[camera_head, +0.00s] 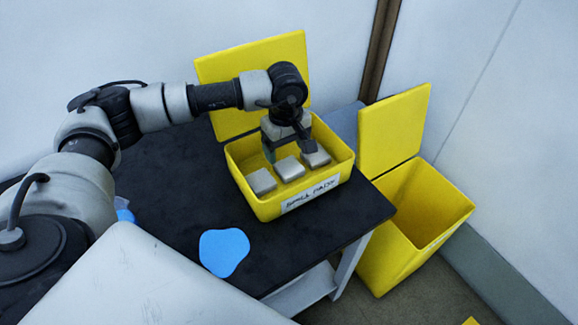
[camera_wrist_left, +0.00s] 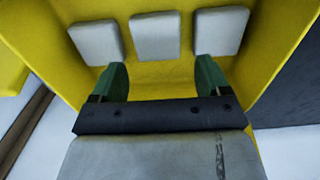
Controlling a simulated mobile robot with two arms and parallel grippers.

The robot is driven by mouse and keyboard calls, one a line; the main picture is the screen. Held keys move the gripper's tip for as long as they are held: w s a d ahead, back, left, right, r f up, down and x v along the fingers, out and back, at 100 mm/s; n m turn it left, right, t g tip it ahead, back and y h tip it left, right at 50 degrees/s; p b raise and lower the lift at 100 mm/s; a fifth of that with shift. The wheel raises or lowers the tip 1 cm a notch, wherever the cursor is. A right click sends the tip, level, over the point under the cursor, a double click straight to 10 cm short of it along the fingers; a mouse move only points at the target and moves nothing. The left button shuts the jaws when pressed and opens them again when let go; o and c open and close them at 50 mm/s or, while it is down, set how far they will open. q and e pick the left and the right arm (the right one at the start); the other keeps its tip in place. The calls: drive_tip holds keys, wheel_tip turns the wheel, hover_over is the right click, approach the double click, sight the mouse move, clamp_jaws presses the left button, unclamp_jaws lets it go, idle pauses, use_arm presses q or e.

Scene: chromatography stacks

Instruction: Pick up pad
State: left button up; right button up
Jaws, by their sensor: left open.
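Three grey pads sit in a row in a yellow box (camera_head: 262,207) on the black table. In the head view they are the left pad (camera_head: 261,181), the middle pad (camera_head: 290,169) and the right pad (camera_head: 317,156). In the left wrist view the pads (camera_wrist_left: 155,37) line the top of the picture. My left gripper (camera_wrist_left: 160,80) is open and empty, pointing down into the box. In the head view the left gripper (camera_head: 287,150) is over the box, close to the middle and right pads. Whether its fingertips touch a pad cannot be told. My right gripper is not in view.
The box's yellow lid (camera_head: 250,62) stands open behind it. A larger open yellow bin (camera_head: 405,235) stands on the floor right of the table. A blue flat patch (camera_head: 223,251) lies on the black table (camera_head: 165,205). White walls close off the back.

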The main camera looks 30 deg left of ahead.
sight(287, 164)
use_arm(q)
drive_tip(key=f, duration=0.5)
drive_tip(key=shift+w+f+p, duration=0.2)
drive_tip(key=shift+f+p, duration=0.1)
drive_tip(key=shift+f, duration=0.1)
drive_tip(key=shift+c, duration=0.2)
drive_tip(key=c, duration=0.6)
drive_tip(key=shift+r, duration=0.1)
